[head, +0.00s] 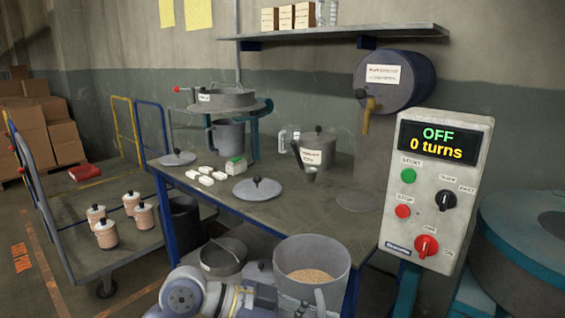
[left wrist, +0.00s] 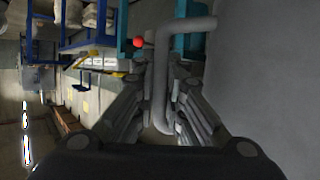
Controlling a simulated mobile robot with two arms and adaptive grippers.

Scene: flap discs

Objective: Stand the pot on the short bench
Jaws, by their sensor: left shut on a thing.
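A grey metal pot (head: 342,252) with tan granules (head: 311,276) inside is at the bottom centre of the head view, upright and in front of the bench (head: 223,197). My left gripper (head: 308,308) comes in from below left and is shut on the pot's handle. In the left wrist view the fingers (left wrist: 166,105) close around the bent grey handle (left wrist: 160,62), and the pot wall (left wrist: 265,90) fills the right side. What is under the pot is out of view. My right gripper is not in view.
The bench holds a lidded container (head: 316,150), loose lids (head: 257,190), small white blocks (head: 206,178) and a sieve machine (head: 225,98). A control box (head: 437,190) stands close at right, reading OFF.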

